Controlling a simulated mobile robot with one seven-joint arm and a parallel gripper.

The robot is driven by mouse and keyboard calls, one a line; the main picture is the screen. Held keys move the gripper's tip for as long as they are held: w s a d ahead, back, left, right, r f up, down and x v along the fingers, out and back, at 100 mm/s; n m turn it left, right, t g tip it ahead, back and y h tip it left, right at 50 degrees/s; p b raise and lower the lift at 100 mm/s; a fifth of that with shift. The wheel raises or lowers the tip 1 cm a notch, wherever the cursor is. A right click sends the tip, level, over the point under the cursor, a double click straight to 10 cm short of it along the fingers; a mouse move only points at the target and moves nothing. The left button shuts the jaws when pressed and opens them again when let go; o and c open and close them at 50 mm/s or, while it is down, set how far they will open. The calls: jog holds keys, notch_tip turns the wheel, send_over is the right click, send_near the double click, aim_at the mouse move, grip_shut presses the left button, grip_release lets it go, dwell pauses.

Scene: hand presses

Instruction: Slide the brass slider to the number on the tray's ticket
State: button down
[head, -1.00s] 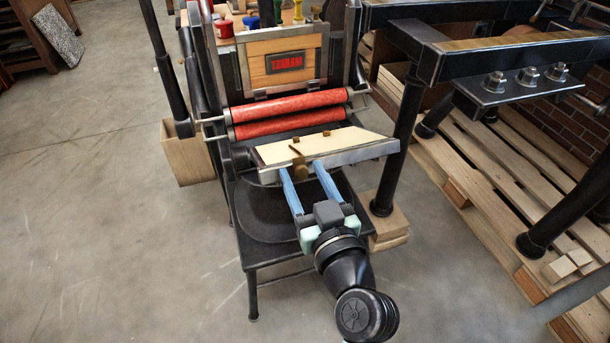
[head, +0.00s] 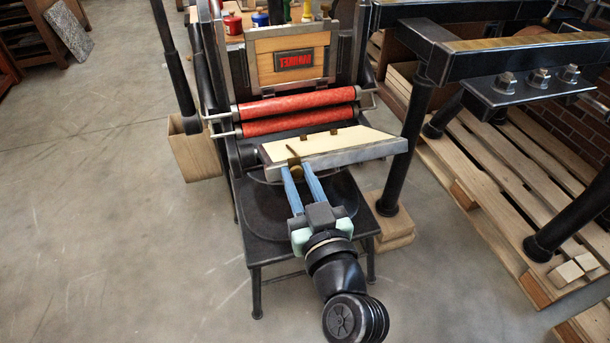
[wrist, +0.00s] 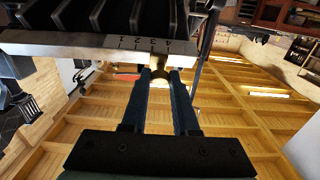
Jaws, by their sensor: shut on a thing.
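The tray (head: 375,148) is a pale board with a grey metal front rail, tilted across the press. The brass slider (head: 294,162) sits on this rail, left of its middle, with a thin pointer reaching over the board. My gripper (head: 298,174) is shut on the slider from the front; its blue fingers stand on both sides of the knob. The wrist view shows the brass knob (wrist: 158,74) between the fingertips, under a rail marked with small numbers (wrist: 148,42), upside down. I cannot tell which number the pointer is at. I cannot make out a ticket.
Two red rollers (head: 298,113) lie just behind the tray. A wood-framed block with red lettering (head: 295,61) stands behind them. A black post (head: 405,150) is close on the right, beside wooden pallets (head: 490,180). Open floor lies to the left.

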jog(key=c, duration=0.7)
grip_release()
jog(key=b+v, duration=0.1)
jog(key=v, duration=1.2)
jog(key=w+a+r+t+h, duration=0.1)
jog(key=w+r+t, duration=0.2)
jog(key=r, duration=0.9)
jog(key=w+a+r+t+h, duration=0.1)
jog(key=w+r+t, duration=0.15)
jog(key=r, duration=1.05)
jog(key=s+r+m+t+h+p, duration=0.1)
jog(key=s+r+m+t+h, duration=0.15)
jog(key=r, duration=0.65)
jog(key=s+r+m+t+h+p, duration=0.15)
jog(key=s+r, duration=0.25)
jog(key=r, duration=0.5)
jog(key=shift+t, duration=0.35)
jog(key=r+p, duration=2.7)
jog(key=shift+w+a+r, duration=0.15)
jog(key=shift+a+r, duration=0.1)
